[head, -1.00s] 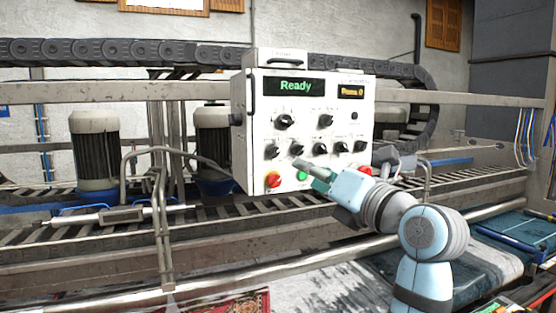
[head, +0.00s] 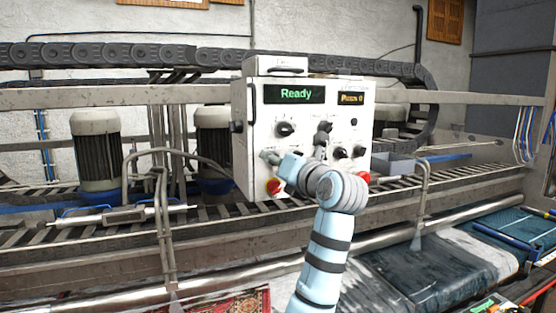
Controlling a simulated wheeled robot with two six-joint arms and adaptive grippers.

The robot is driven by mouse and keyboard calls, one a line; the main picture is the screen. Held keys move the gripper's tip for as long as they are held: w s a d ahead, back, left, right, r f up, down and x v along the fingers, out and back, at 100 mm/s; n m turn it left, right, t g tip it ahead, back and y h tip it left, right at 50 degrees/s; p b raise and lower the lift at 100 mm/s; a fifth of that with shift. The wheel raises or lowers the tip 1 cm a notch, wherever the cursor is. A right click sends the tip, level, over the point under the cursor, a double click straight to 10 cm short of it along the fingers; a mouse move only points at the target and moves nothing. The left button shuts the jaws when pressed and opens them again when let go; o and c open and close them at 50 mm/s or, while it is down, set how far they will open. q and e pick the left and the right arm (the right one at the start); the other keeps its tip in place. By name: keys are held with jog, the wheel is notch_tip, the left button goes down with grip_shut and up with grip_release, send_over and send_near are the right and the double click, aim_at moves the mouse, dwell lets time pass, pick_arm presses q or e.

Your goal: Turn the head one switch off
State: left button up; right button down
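The white control box (head: 258,110) stands in the middle of the head view, with a green "Ready" display and black rotary switches. Its switch labels are too small to read, so I cannot tell which is head one. Two upper switches show, the upper left one (head: 286,129) and the upper right one (head: 324,127). My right gripper (head: 268,157) is at the left end of the lower switch row and covers the switch there. Whether it touches or grips that switch is unclear. My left gripper is not in view.
A red button with a yellow surround (head: 273,186) sits just below my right gripper, and another red button (head: 363,178) is at the box's lower right. A bent metal rail (head: 160,200) stands left of the box. A motor (head: 97,150) stands farther left.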

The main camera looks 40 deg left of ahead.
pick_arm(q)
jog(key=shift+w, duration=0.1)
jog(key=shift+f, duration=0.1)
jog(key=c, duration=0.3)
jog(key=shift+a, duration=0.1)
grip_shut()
